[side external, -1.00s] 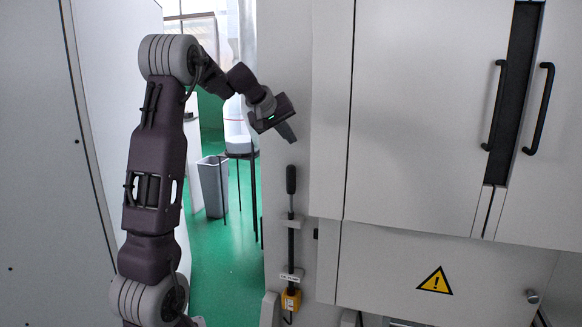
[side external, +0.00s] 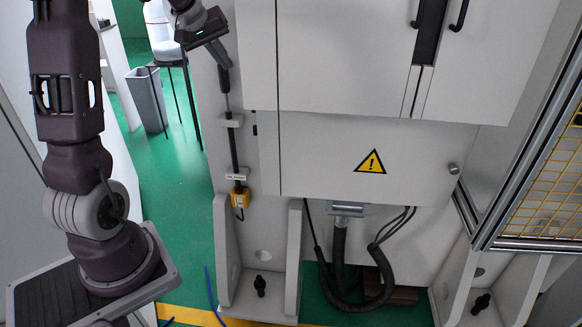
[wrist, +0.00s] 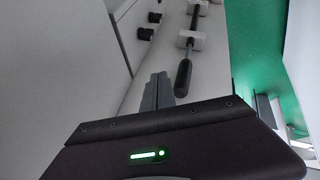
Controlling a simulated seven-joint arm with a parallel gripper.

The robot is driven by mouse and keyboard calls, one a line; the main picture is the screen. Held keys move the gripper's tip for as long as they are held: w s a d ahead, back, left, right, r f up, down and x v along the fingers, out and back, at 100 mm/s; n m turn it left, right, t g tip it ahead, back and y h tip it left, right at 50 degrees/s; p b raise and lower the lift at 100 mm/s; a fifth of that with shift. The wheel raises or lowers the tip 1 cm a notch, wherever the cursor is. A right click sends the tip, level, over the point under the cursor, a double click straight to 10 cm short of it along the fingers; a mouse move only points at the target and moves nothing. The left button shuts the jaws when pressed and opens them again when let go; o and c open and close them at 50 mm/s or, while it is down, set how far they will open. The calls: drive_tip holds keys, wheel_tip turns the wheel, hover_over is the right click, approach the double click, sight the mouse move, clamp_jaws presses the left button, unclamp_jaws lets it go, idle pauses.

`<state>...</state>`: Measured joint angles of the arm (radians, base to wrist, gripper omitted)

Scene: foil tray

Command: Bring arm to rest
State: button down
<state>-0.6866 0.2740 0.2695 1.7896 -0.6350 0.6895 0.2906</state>
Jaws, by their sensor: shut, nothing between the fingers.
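My gripper (side external: 221,54) shows at the top of the side external view, at the end of my arm, pointing down. In the wrist view its two grey fingers (wrist: 157,90) lie together with nothing between them. The gripper is in front of the tall grey panel (side external: 213,105). In the side view it overlaps the upper end of a vertical black rod (side external: 233,145); whether they touch cannot be told. The rod's dark grip (wrist: 183,78) shows just right of the fingers in the wrist view. My elbow is out of the side view.
A grey cabinet (side external: 310,150) with a warning triangle (side external: 371,162) stands to the right. Hoses (side external: 340,260) hang below it. A mesh guard (side external: 555,190) is at far right. A grey bin (side external: 146,100) and stool (side external: 175,62) stand behind on the open green floor (side external: 170,180).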

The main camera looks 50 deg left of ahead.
drive_tip(key=s+d+f+m+g+h, duration=0.25)
drive_tip(key=s+d+f, duration=0.25)
drive_tip(key=d, duration=0.3)
drive_tip(key=s+d+f+m+g+h, duration=0.1)
drive_tip(key=s+d+f+m+g, duration=0.25)
drive_tip(key=s+d, duration=0.35)
drive_tip(key=s+d+r+m+t, duration=0.2)
drive_tip(key=s+d, duration=0.3)
drive_tip(key=d, duration=0.4)
drive_tip(key=s+d+r+m+t+y, duration=0.1)
drive_tip(key=s+d+r+m+t, duration=0.2)
drive_tip(key=d, duration=0.7)
wheel_tip(320, 180, up, 2)
drive_tip(key=s+m, duration=0.1)
drive_tip(key=s, duration=0.2)
drive_tip(key=shift+d, duration=0.2)
drive_tip(key=shift+r, duration=0.1)
